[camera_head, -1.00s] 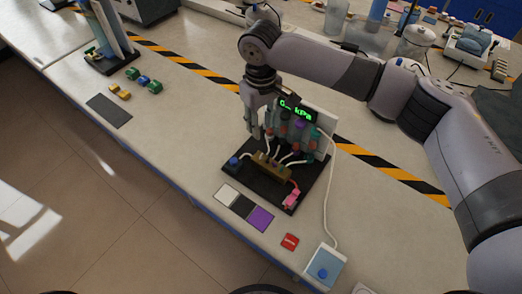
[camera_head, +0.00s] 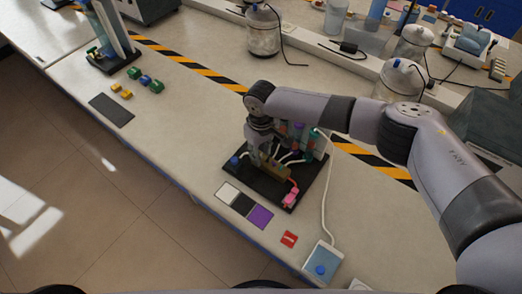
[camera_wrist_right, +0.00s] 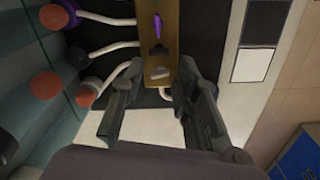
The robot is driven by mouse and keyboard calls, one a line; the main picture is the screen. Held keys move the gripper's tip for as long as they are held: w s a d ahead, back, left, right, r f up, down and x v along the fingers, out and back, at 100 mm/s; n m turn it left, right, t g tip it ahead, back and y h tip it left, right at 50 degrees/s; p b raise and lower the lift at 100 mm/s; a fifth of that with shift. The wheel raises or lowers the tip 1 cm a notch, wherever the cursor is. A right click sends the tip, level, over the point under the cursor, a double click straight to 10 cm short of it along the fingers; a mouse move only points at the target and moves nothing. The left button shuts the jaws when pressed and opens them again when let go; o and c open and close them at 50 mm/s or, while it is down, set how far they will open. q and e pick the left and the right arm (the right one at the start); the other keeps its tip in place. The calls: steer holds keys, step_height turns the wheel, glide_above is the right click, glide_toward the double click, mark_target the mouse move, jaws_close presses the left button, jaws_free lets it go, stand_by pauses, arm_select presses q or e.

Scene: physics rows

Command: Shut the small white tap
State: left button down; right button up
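A brass-coloured manifold bar (camera_head: 275,172) with small taps sits on a black base plate (camera_head: 290,196). In the right wrist view the bar (camera_wrist_right: 158,40) carries a purple tap (camera_wrist_right: 158,27), a dark grey tap (camera_wrist_right: 158,51) and a small pale, whitish-grey tap (camera_wrist_right: 160,73), which I take for the white one. My right gripper (camera_head: 257,168) points down over the left end of the bar. In the right wrist view its fingers (camera_wrist_right: 157,88) are apart, one on each side of the bar's end near the pale tap; contact is not clear. My left gripper is not in view.
Tubes run from the bar to several capped bottles (camera_wrist_right: 75,90) close beside the right gripper. Coloured blocks (camera_head: 134,73) lie far left.

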steer(key=shift+c, duration=0.3)
jaws_close()
steer(key=shift+s+a+r+m+p, duration=0.1)
steer(key=shift+r+m+p, duration=0.1)
steer(key=shift+m+p, duration=0.45)
steer(key=shift+f+m+p, duration=0.15)
steer(key=shift+m+p, duration=0.4)
